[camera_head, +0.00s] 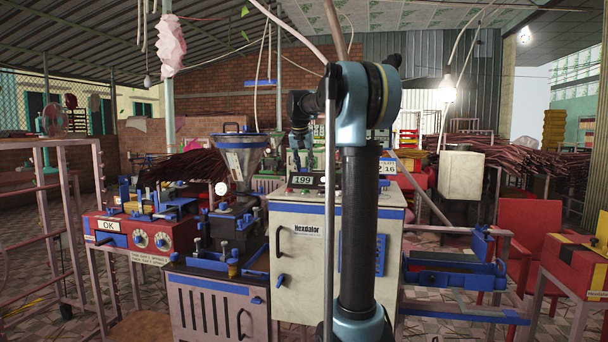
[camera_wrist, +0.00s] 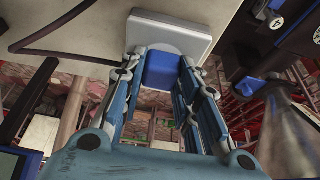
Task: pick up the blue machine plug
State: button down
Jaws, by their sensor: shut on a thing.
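The blue machine plug (camera_wrist: 161,70) shows in the wrist view as a blue block between the two fingers of my gripper (camera_wrist: 163,62). The fingers are shut on it from both sides. A pale grey block (camera_wrist: 170,27) lies directly beyond it; I cannot tell whether it is part of the plug. In the head view my gripper (camera_head: 305,164) points down over the top of the white cabinet (camera_head: 305,262), near a display reading 199 (camera_head: 302,180). The plug is too small or hidden to make out there.
A steel hopper machine (camera_head: 243,160) stands just left of the cabinet, and a red machine marked OK (camera_head: 125,237) is further left. A blue-topped frame (camera_head: 455,270) is at right. In the wrist view a dark cable (camera_wrist: 65,40) crosses a pale surface at upper left.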

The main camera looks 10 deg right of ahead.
notch_tip(320, 180, up, 10)
dwell(0.6)
jog(key=c, duration=1.8)
grip_release()
jog(key=shift+c, duration=0.2)
grip_shut()
jog(key=shift+r, duration=0.1)
jog(key=shift+r, duration=2.85)
